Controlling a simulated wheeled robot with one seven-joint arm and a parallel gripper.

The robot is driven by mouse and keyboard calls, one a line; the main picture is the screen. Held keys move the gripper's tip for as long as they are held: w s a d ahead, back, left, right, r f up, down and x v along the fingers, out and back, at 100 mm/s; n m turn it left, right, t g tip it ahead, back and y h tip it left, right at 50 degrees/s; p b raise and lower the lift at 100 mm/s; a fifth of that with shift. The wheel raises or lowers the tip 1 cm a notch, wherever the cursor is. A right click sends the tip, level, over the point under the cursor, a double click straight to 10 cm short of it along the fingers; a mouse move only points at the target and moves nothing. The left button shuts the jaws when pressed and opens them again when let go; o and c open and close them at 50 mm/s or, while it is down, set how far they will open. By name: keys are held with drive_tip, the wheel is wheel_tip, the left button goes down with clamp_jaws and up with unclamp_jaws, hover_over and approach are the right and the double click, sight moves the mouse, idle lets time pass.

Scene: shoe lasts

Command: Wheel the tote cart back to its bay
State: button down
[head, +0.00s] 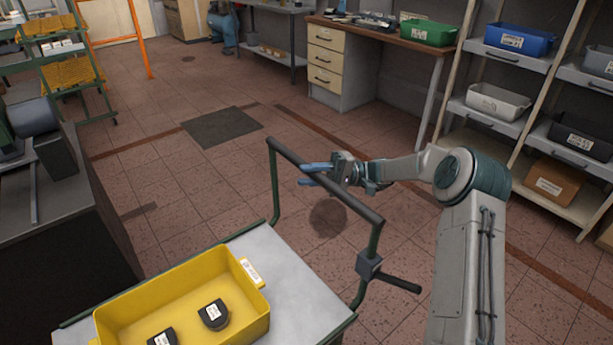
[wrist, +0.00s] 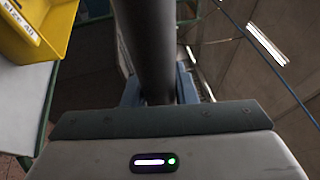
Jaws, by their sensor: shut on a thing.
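The tote cart has a pale grey top (head: 300,300) and a green tubular frame at the bottom of the head view. Its dark push handle (head: 360,204) stands up along the cart's far side. My gripper (head: 312,174) is shut on the handle's bar, with blue fingers on either side of it. In the wrist view the dark bar (wrist: 150,45) runs down between the fingers. A yellow tote (head: 205,290) on the cart holds two dark labelled pieces. A small black lever (head: 400,285) sticks out from a block on the handle's right post. The cart's wheels are hidden.
A dark grey rectangle (head: 222,127) lies on the open tiled floor beyond the handle. A dark bench (head: 65,230) stands close at left. Shelves with bins (head: 490,125) and a wooden desk (head: 345,70) line the right. A green rack (head: 70,75) stands at far left.

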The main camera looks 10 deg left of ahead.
drive_tip(key=c, duration=1.5)
unclamp_jaws()
drive_tip(key=shift+w+d, duration=0.35)
drive_tip(key=shift+d, duration=0.05)
drive_tip(key=o, duration=0.3)
drive_tip(key=shift+w+d, duration=0.25)
drive_tip(key=shift+d, duration=0.2)
drive_tip(key=shift+o, duration=0.2)
drive_tip(key=shift+s+a, duration=0.2)
drive_tip(key=shift+a, duration=0.25)
drive_tip(key=b+v, duration=0.1)
drive_tip(key=v, duration=1.3)
drive_tip(key=shift+b, duration=0.3)
drive_tip(key=shift+d, duration=0.15)
